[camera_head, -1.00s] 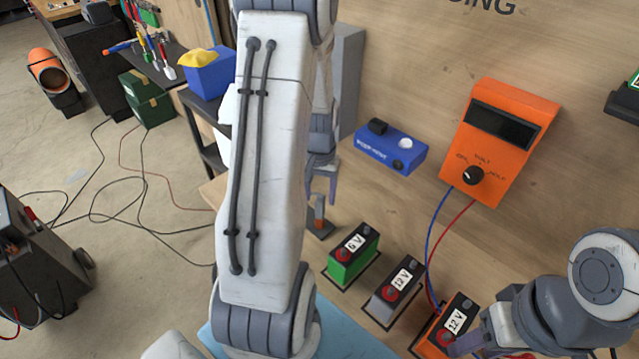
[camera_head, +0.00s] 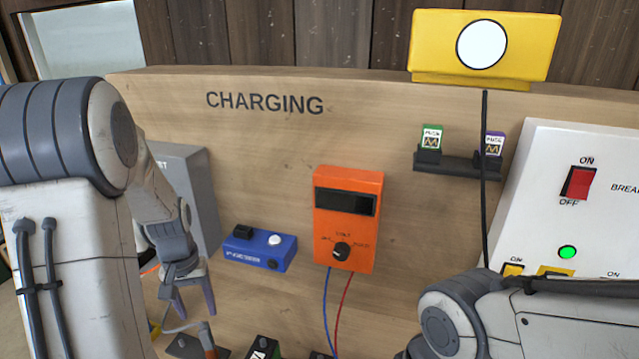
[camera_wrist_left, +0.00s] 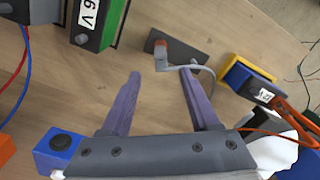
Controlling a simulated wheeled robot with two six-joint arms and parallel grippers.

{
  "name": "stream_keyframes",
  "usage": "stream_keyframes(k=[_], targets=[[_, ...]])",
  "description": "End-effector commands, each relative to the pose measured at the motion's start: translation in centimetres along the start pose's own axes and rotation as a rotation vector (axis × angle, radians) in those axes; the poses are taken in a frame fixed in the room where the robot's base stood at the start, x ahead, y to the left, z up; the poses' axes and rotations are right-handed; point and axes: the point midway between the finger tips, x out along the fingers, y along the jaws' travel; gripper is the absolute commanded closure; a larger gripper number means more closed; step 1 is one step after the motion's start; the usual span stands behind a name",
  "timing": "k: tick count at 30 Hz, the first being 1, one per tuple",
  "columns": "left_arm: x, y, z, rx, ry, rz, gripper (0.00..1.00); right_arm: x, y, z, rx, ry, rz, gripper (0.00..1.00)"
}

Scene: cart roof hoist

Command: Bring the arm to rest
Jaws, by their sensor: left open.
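My left arm comes in at the left of the head view. Its gripper (camera_head: 194,308) points down in front of the wooden bench board, with its two purple fingers apart and nothing between them. In the left wrist view, the open gripper (camera_wrist_left: 160,76) faces a small dark plate (camera_wrist_left: 192,50) carrying an orange-topped post and a bent grey piece; this stand lies beyond the fingertips. The stand's orange post (camera_head: 207,340) also shows just below the gripper in the head view. My right arm shows at the lower right, but its gripper is out of view.
A blue box (camera_head: 260,249), an orange meter (camera_head: 347,258) and a grey box (camera_head: 190,180) stand near the left arm. A white breaker panel (camera_head: 540,180) is at right. In the wrist view, a green 6 V battery (camera_wrist_left: 88,42) and a yellow-blue battery (camera_wrist_left: 243,75) flank the stand.

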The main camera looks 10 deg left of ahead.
Motion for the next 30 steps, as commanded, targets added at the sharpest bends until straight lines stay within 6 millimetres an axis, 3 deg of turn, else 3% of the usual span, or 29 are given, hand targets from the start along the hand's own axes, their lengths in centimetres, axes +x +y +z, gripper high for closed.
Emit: stream_keyframes(k=[4, 8, 12, 15, 18, 22, 25, 30], targets=[[-0.9, 3.4, 0.9, 0.086, 0.007, 0.004, 0.38, 0.1, 0.0, 0.0, 0.000, 0.000, 0.000, 0.50], [-2.7, 9.8, 4.0, 0.261, 0.018, 0.016, 0.38, 0.4, 0.0, 0.0, 0.000, 0.000, 0.000, 0.50], [-4.4, 16.0, 9.7, 0.488, 0.023, 0.034, 0.38, 0.7, 0.1, 0.0, 0.000, 0.000, 0.000, 0.50], [-5.3, 19.0, 14.5, 0.648, 0.025, 0.050, 0.38, 0.9, 0.1, 0.1, 0.000, 0.000, 0.000, 0.50], [-6.0, 20.6, 19.2, 0.799, 0.023, 0.065, 0.38, 1.1, 0.1, 0.1, -0.001, 0.000, 0.000, 0.50], [-6.3, 21.2, 24.1, 0.954, 0.017, 0.082, 0.38, 1.2, 0.1, 0.1, -0.001, 0.000, 0.000, 0.50], [-6.5, 21.1, 26.4, 1.031, 0.012, 0.090, 0.38, 1.3, 0.1, 0.1, -0.001, 0.000, 0.000, 0.50], [-6.5, 20.8, 27.7, 1.079, 0.008, 0.094, 0.38, 1.3, 0.1, 0.1, -0.001, 0.000, 0.000, 0.50]])
